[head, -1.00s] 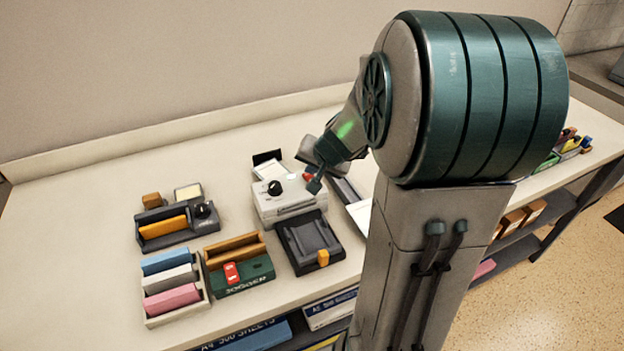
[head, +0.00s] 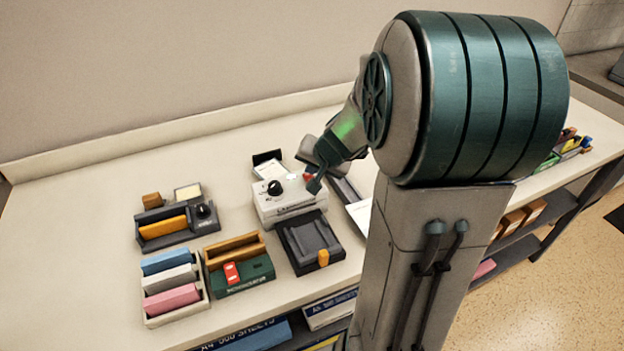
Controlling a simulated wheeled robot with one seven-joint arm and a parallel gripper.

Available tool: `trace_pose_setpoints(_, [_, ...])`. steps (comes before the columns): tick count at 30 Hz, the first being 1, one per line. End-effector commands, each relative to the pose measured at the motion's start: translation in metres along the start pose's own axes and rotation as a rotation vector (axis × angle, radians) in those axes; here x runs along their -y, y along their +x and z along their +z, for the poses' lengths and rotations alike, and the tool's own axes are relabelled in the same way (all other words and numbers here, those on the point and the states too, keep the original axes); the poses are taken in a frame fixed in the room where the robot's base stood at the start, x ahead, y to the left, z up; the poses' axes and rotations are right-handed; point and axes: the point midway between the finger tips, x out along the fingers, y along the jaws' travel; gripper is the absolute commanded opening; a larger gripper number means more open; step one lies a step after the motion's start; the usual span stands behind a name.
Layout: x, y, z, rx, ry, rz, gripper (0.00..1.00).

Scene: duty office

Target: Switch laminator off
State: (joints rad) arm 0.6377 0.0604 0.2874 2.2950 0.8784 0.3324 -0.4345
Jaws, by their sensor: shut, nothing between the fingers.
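A white machine (head: 290,205) with a black knob (head: 274,188) and a slot in its front stands mid-counter; I take it for the laminator, though I cannot read its label. A small red switch (head: 308,177) sits at the right of its top. My gripper (head: 314,186) is shut and empty, pointing down at the machine's right end, right beside the red switch. I cannot tell whether it touches the switch. My wrist and fingers hide part of the machine's right rear.
A black device with an orange tab (head: 310,243) stands just in front. A green jogger with a red switch (head: 240,277) and a tray of coloured blocks (head: 172,290) are front left. A dark device with a knob (head: 176,224) is left. The back left counter is clear.

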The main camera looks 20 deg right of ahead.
Motion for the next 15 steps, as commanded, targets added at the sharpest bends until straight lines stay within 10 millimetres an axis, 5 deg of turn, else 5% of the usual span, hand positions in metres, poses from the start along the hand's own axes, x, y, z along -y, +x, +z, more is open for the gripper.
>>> trace_pose_setpoints(15, [-0.0042, 0.0059, 0.0043, 0.0, 0.0, 0.0, 0.0])
